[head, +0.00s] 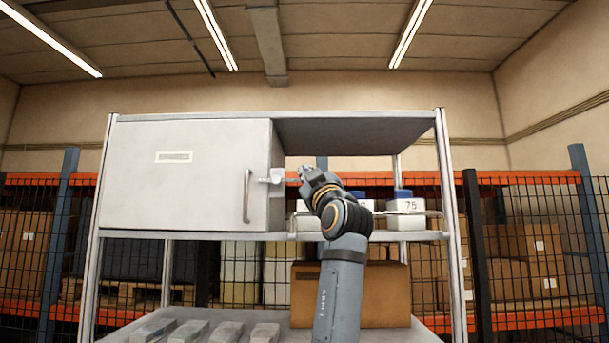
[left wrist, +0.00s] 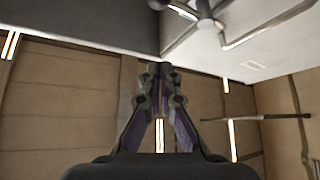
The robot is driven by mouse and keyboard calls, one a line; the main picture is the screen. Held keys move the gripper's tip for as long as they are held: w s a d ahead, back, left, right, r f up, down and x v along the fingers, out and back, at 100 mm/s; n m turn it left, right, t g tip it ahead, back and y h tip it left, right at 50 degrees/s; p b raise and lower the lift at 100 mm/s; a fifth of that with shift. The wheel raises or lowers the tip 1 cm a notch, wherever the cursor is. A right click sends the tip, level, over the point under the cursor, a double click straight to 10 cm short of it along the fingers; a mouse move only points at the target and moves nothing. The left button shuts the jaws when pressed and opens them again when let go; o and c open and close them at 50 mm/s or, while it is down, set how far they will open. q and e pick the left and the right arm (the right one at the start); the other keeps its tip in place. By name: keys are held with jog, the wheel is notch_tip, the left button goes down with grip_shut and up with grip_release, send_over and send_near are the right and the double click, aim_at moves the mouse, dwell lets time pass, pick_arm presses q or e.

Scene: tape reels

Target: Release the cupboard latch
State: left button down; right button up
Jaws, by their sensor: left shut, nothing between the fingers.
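The cupboard (head: 140,190) is a pale grey box on the left of the upper shelf, with its door closed as far as I can see. A vertical bar handle (head: 247,195) is on the door, and the small light latch (head: 275,176) sits at its right edge. In the left wrist view, a metal latch piece (left wrist: 203,12) and a bar (left wrist: 268,26) show at the top. My left gripper (head: 298,175) is just right of the latch, partly hidden by its own arm. In the left wrist view its fingers (left wrist: 160,72) meet, empty; contact with the latch cannot be told.
White containers with blue lids (head: 405,208) stand on the shelf right of the cupboard. A cardboard box (head: 380,290) and several grey pieces (head: 225,332) lie on the lower surface. The metal frame post (head: 452,230) bounds the right side. Mesh fencing stands behind.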

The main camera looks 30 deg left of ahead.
pick_arm(q)
notch_tip(320, 180, up, 6)
jog(key=p, duration=0.7)
send_over(295, 180)
jog(key=s+d, duration=0.3)
jog(key=f, duration=0.1)
jog(key=w+f+p, duration=0.2)
jog(key=f, duration=0.1)
jog(key=shift+w+d, duration=0.2)
jog(key=shift+d, duration=0.05)
jog(key=shift+s+a, duration=0.1)
jog(key=shift+s, duration=0.05)
